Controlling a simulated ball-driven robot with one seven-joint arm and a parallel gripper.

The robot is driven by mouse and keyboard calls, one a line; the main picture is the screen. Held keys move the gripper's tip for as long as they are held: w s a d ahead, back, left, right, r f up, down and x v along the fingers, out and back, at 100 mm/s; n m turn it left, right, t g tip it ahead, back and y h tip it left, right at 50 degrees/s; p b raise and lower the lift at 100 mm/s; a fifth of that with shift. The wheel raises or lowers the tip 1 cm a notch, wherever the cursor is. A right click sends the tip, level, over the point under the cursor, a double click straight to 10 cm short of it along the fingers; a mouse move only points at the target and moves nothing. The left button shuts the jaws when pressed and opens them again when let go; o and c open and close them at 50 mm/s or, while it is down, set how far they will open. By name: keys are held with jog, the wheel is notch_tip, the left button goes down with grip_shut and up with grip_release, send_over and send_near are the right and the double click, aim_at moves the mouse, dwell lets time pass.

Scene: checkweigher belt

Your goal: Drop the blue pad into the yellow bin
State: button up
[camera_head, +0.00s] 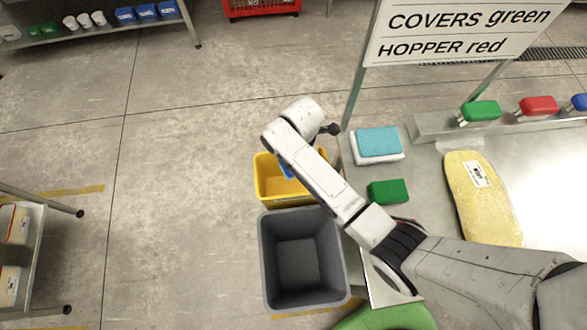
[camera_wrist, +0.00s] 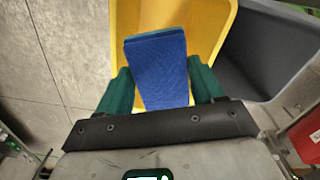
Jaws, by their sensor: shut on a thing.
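The blue pad (camera_wrist: 158,72) is held between the two green fingers of my gripper (camera_wrist: 160,88) in the wrist view. The yellow bin (camera_wrist: 214,14) lies right behind and below the pad there. In the head view the yellow bin (camera_head: 268,186) stands on the floor beside the table, and a bit of the blue pad (camera_head: 286,171) shows over its opening, next to my arm. My arm hides part of the bin and most of my gripper in that view. I cannot tell how far the pad is above the bin's floor.
A grey bin (camera_head: 266,262) stands directly in front of the yellow one. On the table are a light-blue pad on a white block (camera_head: 378,143), a green pad (camera_head: 388,191) and a yellow sack (camera_head: 478,205). A sign (camera_head: 455,32) stands behind.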

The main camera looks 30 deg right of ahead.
jog(key=shift+f+b, duration=1.7)
jog(key=shift+f, duration=0.45)
jog(key=o, duration=1.1)
jog(key=shift+r, duration=0.1)
notch_tip(320, 180, up, 11)
jog(key=shift+f, duration=0.15)
jog(key=shift+s, duration=0.1)
